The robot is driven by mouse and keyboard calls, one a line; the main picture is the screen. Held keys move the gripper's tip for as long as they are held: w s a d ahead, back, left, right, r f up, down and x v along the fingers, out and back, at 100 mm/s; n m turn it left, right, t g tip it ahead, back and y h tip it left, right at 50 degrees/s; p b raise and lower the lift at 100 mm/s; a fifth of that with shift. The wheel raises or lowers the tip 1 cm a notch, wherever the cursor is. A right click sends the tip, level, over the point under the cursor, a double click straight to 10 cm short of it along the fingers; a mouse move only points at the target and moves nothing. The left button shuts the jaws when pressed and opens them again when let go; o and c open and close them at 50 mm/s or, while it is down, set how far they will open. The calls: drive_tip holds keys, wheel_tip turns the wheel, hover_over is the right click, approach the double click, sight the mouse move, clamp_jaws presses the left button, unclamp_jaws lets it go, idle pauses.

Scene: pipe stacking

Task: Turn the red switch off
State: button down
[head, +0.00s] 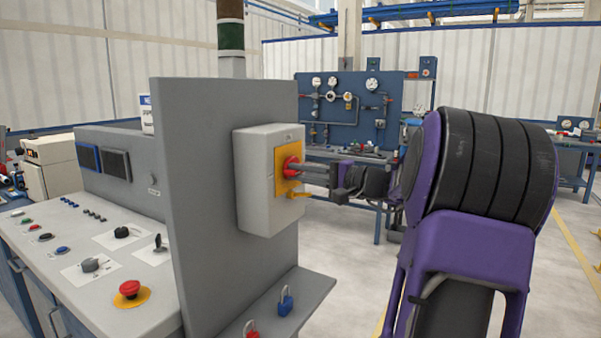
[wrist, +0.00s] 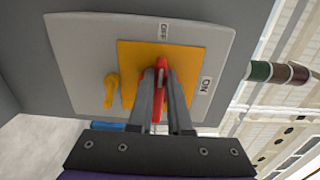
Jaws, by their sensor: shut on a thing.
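The red switch (head: 290,166) sits on a yellow plate (head: 283,150) on the front of a light grey box (head: 256,190), fixed to an upright grey panel. My gripper (head: 303,168) reaches it from the right, with its fingers at the switch. In the wrist view, my gripper (wrist: 161,75) is shut on the red switch (wrist: 161,68), one finger on each side of its handle. The handle lies in line with the OFF label (wrist: 163,30) at the top. The ON label (wrist: 206,83) is to the right of the plate. The fingers hide part of the handle.
A yellow lever (wrist: 111,90) sticks out beside the plate. Blue (head: 285,300) and red (head: 251,330) padlocks are on the ledge below the box. A console (head: 75,255) with knobs and a red emergency button (head: 130,289) stands left. A gauge bench (head: 350,105) stands behind.

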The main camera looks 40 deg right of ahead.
idle(0.5)
drive_tip(key=c, duration=0.8)
unclamp_jaws()
drive_tip(key=shift+c, duration=0.2)
drive_tip(key=v, duration=1.7)
drive_tip(key=shift+s+p, duration=0.2)
drive_tip(key=shift+p, duration=0.25)
drive_tip(key=shift+d+f, duration=0.1)
drive_tip(key=shift+d, duration=0.05)
